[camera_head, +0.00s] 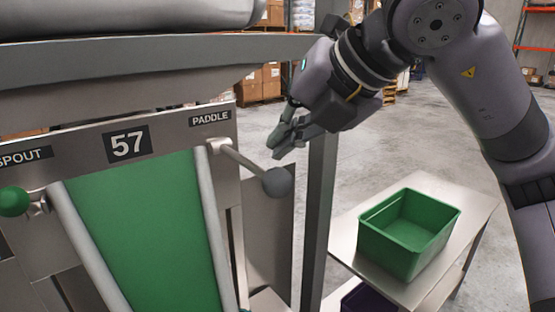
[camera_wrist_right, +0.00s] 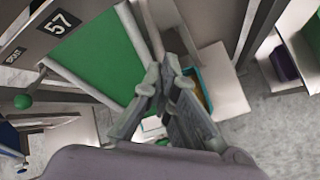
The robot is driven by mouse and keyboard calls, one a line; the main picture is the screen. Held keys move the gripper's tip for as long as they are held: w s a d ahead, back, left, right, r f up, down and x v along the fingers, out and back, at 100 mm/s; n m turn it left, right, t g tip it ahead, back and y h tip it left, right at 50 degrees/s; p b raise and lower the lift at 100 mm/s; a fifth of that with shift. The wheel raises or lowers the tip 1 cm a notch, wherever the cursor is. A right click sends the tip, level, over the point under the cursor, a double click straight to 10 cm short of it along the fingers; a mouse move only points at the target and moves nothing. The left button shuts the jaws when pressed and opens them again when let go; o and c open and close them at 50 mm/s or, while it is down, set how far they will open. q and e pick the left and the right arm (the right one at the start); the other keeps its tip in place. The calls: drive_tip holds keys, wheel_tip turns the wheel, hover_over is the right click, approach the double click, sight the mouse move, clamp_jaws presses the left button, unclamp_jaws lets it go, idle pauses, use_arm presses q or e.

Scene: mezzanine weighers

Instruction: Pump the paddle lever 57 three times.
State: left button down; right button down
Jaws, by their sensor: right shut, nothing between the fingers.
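The paddle lever 57 is a thin metal rod with a grey ball knob (camera_head: 278,182). It juts out toward the lower right from a pivot under the PADDLE label (camera_head: 210,118) on the panel marked 57 (camera_head: 127,145). My right gripper (camera_head: 277,148) is shut and empty, just above the knob, with its fingertips pointing down and left; I cannot tell whether they touch it. In the right wrist view the closed fingers (camera_wrist_right: 160,68) show over the green chute, and I cannot make out the knob there. My left gripper is not in view.
A green ball lever (camera_head: 14,201) is at the SPOUT label on the left. A green chute (camera_head: 150,240) runs down the panel's middle. A grey post (camera_head: 318,220) stands right of the knob. A green bin (camera_head: 410,232) sits on a metal table (camera_head: 470,205) at right.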

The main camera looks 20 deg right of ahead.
idle(0.3)
drive_tip(key=shift+r+p, duration=1.6)
drive_tip(key=shift+r, duration=0.95)
